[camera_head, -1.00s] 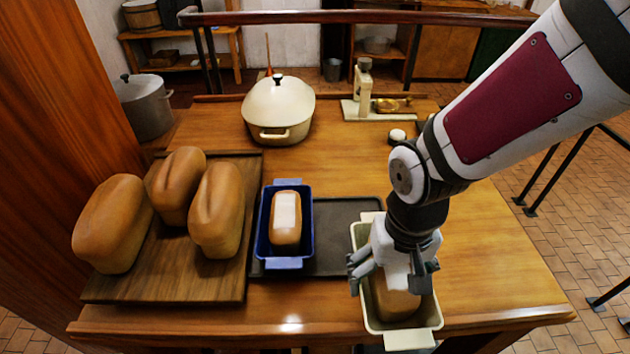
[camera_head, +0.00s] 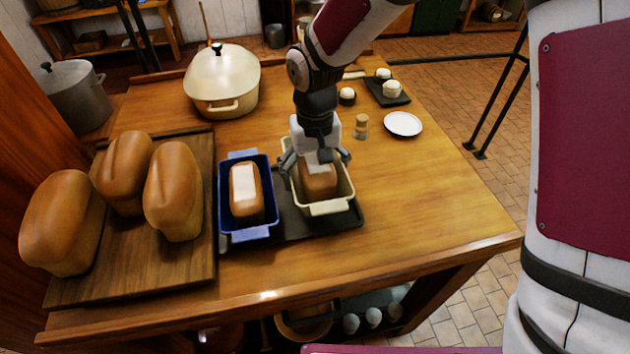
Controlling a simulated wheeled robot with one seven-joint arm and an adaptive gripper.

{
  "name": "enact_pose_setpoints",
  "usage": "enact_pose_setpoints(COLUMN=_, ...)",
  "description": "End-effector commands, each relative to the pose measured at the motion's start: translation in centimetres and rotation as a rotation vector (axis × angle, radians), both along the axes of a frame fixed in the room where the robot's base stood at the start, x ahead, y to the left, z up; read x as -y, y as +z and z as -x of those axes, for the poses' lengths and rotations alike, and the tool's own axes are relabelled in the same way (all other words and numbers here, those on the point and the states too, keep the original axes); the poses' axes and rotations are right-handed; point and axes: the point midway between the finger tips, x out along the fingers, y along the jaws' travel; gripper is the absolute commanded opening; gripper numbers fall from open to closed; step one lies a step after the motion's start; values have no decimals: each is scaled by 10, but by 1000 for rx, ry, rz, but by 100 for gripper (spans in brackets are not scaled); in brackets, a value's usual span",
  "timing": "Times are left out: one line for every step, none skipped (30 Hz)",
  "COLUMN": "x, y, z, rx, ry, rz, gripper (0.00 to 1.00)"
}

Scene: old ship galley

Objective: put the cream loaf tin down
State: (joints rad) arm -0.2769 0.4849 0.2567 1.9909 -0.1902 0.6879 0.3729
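The cream loaf tin (camera_head: 331,207), with a brown loaf (camera_head: 319,182) inside, is upright over the right part of a dark flat tray (camera_head: 290,229). It looks low on the tray; I cannot tell whether its base touches. My gripper (camera_head: 316,163) is above the tin's far half, its fingers spread across the tin's width at the two long sides. It appears shut on the tin; the contact points are partly hidden. A blue loaf tin (camera_head: 248,233) with a pale-topped loaf (camera_head: 245,192) stands on the tray's left, a narrow gap from the cream tin.
A wooden board (camera_head: 130,275) with three large loaves is at left. A cream lidded pot (camera_head: 221,85) stands behind. A small shaker (camera_head: 361,126), white plate (camera_head: 403,124) and dark tray of small white items (camera_head: 388,92) are at back right. The table's right front (camera_head: 430,210) is clear.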

Motion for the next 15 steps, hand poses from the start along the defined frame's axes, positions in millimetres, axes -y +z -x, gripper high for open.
enact_pose_setpoints(x=-1, y=-1, z=-1, rx=1, ry=0, rz=0, gripper=51)
enact_pose_setpoints(x=-1, y=-3, z=-1, rx=0, ry=0, rz=0, gripper=51)
enact_pose_setpoints(x=-1, y=-6, z=-1, rx=-1, ry=0, rz=0, gripper=51)
enact_pose_setpoints(x=0, y=-9, z=0, rx=-3, ry=0, rz=1, gripper=51)
enact_pose_setpoints(x=0, y=-13, z=0, rx=-3, ry=0, rz=1, gripper=51)
enact_pose_setpoints(x=-1, y=-18, z=0, rx=-3, ry=0, rz=1, gripper=51)
enact_pose_setpoints(x=0, y=-22, z=1, rx=-4, ry=1, rz=1, gripper=51)
enact_pose_setpoints(x=0, y=-26, z=1, rx=-4, ry=2, rz=1, gripper=51)
enact_pose_setpoints(x=-1, y=-30, z=0, rx=-2, ry=2, rz=1, gripper=51)
enact_pose_setpoints(x=-1, y=-33, z=0, rx=-2, ry=1, rz=1, gripper=51)
enact_pose_setpoints(x=-1, y=-34, z=0, rx=-1, ry=1, rz=0, gripper=51)
enact_pose_setpoints(x=-1, y=-35, z=0, rx=0, ry=1, rz=0, gripper=51)
enact_pose_setpoints(x=-1, y=-35, z=0, rx=0, ry=0, rz=0, gripper=51)
enact_pose_setpoints(x=-1, y=-35, z=0, rx=1, ry=0, rz=0, gripper=51)
enact_pose_setpoints(x=-1, y=-34, z=-1, rx=1, ry=0, rz=0, gripper=51)
